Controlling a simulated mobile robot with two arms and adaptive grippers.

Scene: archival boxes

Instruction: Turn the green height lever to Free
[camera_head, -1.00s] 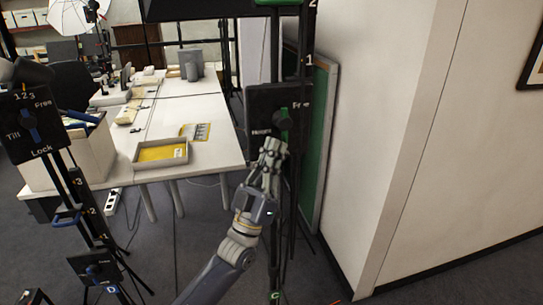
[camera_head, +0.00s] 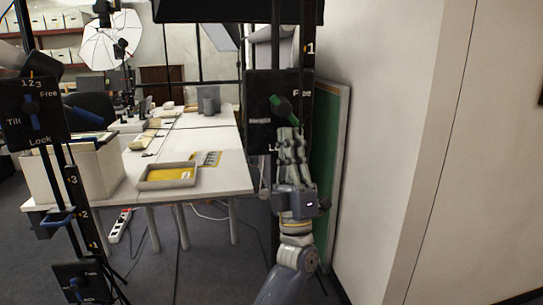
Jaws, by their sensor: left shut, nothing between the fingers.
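The green height lever (camera_head: 280,106) is on a black panel (camera_head: 260,85) mounted on a dark stand right of centre. The lever slants from upper left to lower right. The word "Free" is at the panel's upper right; a label starting "Lo" is lower down, partly hidden. My left gripper (camera_head: 288,136) is shut and empty, with its fingertips just below the lever and in front of the panel's lower right part. I cannot tell whether the fingertips touch the lever. My right gripper is not in view.
A green-faced board (camera_head: 328,170) leans behind the stand, beside a white wall (camera_head: 385,130). A white table (camera_head: 215,172) with a yellow-lined tray (camera_head: 168,184) is at left. Another stand with a Tilt/Lock panel (camera_head: 30,112) and a box (camera_head: 97,172) is at far left.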

